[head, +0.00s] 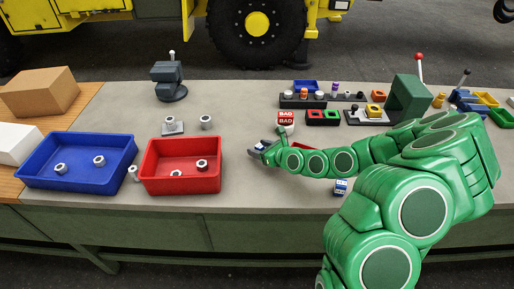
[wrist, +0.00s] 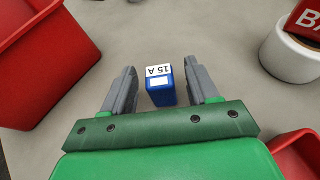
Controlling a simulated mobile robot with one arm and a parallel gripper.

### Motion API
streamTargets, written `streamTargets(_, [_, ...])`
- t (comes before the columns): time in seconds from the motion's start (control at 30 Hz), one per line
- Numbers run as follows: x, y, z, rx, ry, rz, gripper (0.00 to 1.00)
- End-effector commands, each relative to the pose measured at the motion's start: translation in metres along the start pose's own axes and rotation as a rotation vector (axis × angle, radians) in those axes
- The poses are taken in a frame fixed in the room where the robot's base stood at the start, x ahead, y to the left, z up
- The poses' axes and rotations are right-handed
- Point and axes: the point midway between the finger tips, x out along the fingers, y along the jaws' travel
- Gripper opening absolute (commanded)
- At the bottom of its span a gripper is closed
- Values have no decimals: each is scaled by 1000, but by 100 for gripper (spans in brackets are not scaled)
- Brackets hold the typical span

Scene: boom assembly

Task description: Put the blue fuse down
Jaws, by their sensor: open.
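The blue fuse (wrist: 160,87) has a white label reading "15 A". In the wrist view it stands on the grey bench top between the two grey fingers of my gripper (wrist: 160,68), with a gap on each side. My gripper is open. In the head view my gripper (head: 259,148) is low over the middle of the bench, right of the red tray (head: 180,187). The fuse is small there and partly hidden by the fingers.
A white cup with a red "BAD" block (head: 286,117) stands just behind my gripper. A blue tray (head: 77,183) is at the left. A blue and white piece (head: 340,187) lies below my forearm. The bench between the red tray and my gripper is clear.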

Motion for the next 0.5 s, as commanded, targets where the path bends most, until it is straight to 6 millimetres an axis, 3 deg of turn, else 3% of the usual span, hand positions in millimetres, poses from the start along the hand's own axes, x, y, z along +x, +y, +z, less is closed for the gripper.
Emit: streamTargets(0.5, [-45,-1,1,0,-1,-1,59])
